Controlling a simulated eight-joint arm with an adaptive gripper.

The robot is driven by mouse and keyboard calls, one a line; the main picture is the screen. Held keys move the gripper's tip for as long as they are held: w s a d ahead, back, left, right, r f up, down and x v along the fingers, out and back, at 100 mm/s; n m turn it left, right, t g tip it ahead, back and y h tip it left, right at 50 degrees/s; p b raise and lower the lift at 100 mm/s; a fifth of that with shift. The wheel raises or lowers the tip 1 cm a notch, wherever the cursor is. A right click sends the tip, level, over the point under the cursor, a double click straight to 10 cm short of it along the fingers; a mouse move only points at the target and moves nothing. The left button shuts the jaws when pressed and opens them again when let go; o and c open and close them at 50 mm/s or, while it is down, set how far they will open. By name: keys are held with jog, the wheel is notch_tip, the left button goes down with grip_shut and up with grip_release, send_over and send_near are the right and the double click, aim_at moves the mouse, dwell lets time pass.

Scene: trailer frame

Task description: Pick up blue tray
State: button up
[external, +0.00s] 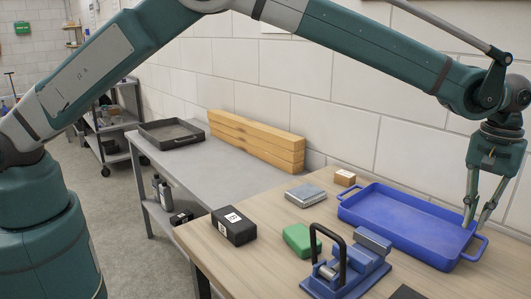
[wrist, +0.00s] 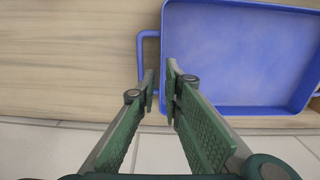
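The blue tray (external: 405,222) is a shallow rectangular pan with a loop handle at its end, lying flat on the wooden tabletop at the right. My gripper (external: 475,226) points down at the tray's right end, close to the handle there. In the wrist view the tray (wrist: 245,55) fills the upper right, with a handle at its left edge. My gripper (wrist: 160,75) has one finger outside the tray's side wall and the other on the inner side. A gap shows between the fingertips; firm contact with the wall cannot be seen.
A blue vise (external: 345,272) with a black handle, a green block (external: 300,239), a black box (external: 234,226), a grey box (external: 305,194) and a small cardboard box (external: 345,178) stand left of the tray. Stacked wooden beams (external: 255,138) lie along the wall, which is close behind the tray.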

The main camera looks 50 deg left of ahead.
aim_at(467, 241)
jog(key=shift+f, duration=1.25)
jog(key=shift+f, duration=0.1)
jog(key=shift+s+a+f, duration=0.1)
jog(key=shift+f, duration=2.4)
grip_shut()
jog(key=shift+r, duration=0.1)
